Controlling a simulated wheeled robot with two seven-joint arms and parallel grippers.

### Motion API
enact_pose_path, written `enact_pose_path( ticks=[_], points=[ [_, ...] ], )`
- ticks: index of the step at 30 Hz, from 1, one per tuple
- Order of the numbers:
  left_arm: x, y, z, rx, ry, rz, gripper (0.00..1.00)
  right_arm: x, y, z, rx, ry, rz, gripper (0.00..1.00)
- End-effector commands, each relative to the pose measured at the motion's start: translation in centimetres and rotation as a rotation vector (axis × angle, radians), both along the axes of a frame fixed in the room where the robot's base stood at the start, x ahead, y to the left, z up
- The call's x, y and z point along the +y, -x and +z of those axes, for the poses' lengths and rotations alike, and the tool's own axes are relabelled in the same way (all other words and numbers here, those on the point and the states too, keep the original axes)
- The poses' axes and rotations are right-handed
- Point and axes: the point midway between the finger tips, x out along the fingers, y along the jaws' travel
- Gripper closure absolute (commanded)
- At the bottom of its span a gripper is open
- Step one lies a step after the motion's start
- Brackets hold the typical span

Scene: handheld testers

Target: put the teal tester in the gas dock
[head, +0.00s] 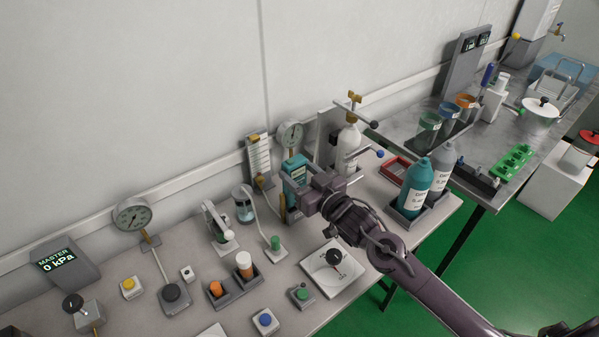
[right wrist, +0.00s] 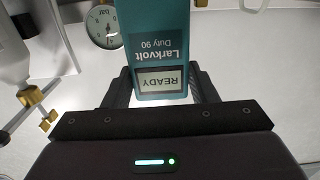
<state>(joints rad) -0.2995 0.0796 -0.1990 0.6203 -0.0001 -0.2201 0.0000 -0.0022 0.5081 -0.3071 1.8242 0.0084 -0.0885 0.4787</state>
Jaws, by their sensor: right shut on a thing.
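The teal tester (head: 295,168) is at the back of the near bench, close to the wall. In the right wrist view the tester (right wrist: 160,45) shows a dark label reading "Larkvolt Duty 90" and a screen reading "READY", both upside down. My right gripper (head: 298,192) is shut on it, with one finger on each side. My left gripper is not in view.
A round gauge (head: 290,134) is just behind the tester. A flowmeter panel (head: 259,160) stands to the left. Teal and grey bottles (head: 415,187) stand in trays at the right. A knobbed white plate (head: 333,268) lies in front. The wall is close behind.

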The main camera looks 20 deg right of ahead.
Motion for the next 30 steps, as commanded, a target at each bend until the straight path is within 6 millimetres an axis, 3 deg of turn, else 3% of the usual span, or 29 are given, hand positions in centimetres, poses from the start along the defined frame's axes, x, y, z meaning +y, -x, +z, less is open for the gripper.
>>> enact_pose_path(
  ticks=[30],
  points=[
    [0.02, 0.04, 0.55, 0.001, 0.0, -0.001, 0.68, 0.01, 0.01, 0.13, -0.002, -0.001, 0.0, 0.79]
  ],
)
